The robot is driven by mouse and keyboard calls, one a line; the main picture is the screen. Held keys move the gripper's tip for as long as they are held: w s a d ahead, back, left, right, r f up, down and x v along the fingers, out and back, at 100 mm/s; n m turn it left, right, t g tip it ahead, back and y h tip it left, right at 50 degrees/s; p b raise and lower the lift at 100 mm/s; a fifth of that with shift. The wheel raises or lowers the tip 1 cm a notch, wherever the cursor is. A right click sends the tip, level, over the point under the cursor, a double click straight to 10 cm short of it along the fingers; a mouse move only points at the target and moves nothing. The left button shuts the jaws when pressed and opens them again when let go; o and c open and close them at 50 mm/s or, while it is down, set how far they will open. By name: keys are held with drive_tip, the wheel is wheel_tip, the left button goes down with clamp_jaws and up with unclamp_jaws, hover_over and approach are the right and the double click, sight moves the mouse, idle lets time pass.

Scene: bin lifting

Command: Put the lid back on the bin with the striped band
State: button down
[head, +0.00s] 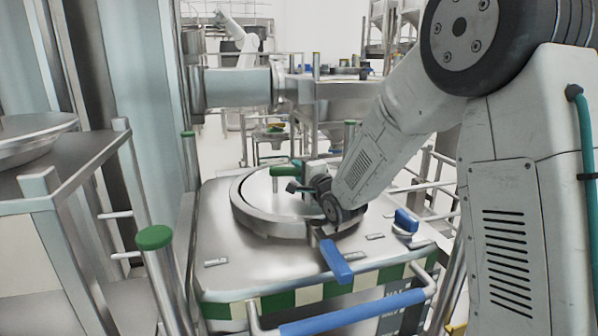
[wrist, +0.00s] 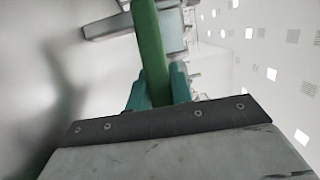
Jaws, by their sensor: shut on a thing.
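The bin with the green-and-white striped band (head: 280,300) stands in front of me in the head view. A round metal lid (head: 262,190) lies within the ring at the bin's top opening, looking about level. I cannot tell whether it is fully seated or slightly above the rim. My gripper (head: 300,180) is over the lid, shut on its green handle (head: 283,171). In the wrist view the green handle (wrist: 150,50) runs between my teal fingers (wrist: 156,88). My wrist hides the right part of the lid and ring.
A blue lever (head: 337,261) sticks out from the ring's front. A blue latch (head: 405,221) is on the bin's right, and a blue bar (head: 350,313) crosses the front. A green-capped post (head: 154,238) and a stand with a round metal dish (head: 35,136) are left.

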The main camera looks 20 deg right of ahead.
drive_tip(key=shift+f, duration=0.6)
drive_tip(key=c, duration=1.2)
unclamp_jaws()
drive_tip(key=shift+o, duration=0.2)
drive_tip(key=shift+f, duration=0.25)
drive_tip(key=v, duration=0.7)
drive_tip(key=shift+s+d+r, duration=0.1)
drive_tip(key=shift+s+r, duration=0.2)
drive_tip(key=shift+s, duration=0.1)
drive_tip(key=shift+r, duration=0.1)
